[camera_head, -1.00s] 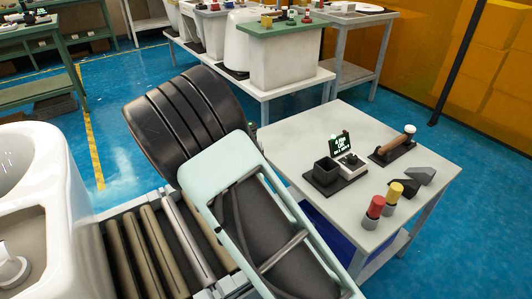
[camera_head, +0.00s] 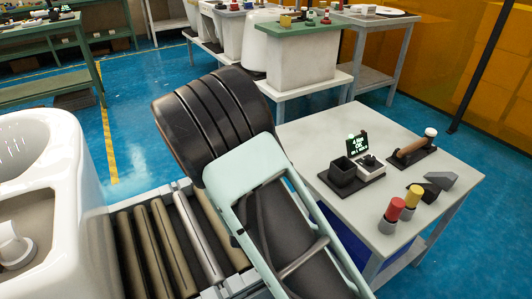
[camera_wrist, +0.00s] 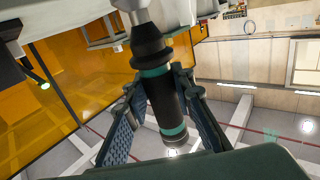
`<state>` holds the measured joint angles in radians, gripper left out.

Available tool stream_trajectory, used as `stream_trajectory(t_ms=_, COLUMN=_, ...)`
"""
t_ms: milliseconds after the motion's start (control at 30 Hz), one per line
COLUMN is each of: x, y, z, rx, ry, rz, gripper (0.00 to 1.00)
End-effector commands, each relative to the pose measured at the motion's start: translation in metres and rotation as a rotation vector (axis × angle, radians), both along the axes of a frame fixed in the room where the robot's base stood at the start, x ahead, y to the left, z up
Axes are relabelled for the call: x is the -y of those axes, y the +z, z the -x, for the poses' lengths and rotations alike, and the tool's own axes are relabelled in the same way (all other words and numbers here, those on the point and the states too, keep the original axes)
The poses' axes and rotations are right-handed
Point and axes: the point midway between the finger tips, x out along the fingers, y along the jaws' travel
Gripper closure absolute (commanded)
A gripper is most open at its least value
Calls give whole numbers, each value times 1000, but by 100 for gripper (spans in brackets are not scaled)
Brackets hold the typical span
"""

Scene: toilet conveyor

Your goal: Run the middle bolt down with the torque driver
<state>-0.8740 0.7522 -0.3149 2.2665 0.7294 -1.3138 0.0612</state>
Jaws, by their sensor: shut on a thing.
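In the wrist view my gripper (camera_wrist: 158,97) is shut on the torque driver (camera_wrist: 166,108), a black cylinder with teal bands. A finger with a ridged blue pad lies on each side of it. The driver's dark conical nose points to the top of the picture, where a silvery part (camera_wrist: 141,12) shows at its end. I cannot tell whether the nose touches a bolt; no bolt is clearly visible. In the head view a white ceramic toilet body (camera_head: 55,190) stands at the left on the conveyor. My arm fills the middle, and my gripper and the driver do not show there.
Metal conveyor rollers (camera_head: 200,245) lie between the toilet body and my arm. A grey table (camera_head: 330,125) at the right holds a small lit display (camera_head: 359,147), a black square cup, red and yellow capped cylinders and a brown-handled tool. Other benches stand behind on blue floor.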

Motion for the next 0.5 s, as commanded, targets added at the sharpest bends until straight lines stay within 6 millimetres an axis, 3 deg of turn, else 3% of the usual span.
stream_trajectory(t_ms=333, x=0, y=-37, z=-1, rx=5, ry=0, rz=-1, gripper=100)
stream_trajectory(t_ms=500, x=0, y=-30, z=-1, rx=5, ry=0, rz=-2, gripper=100)
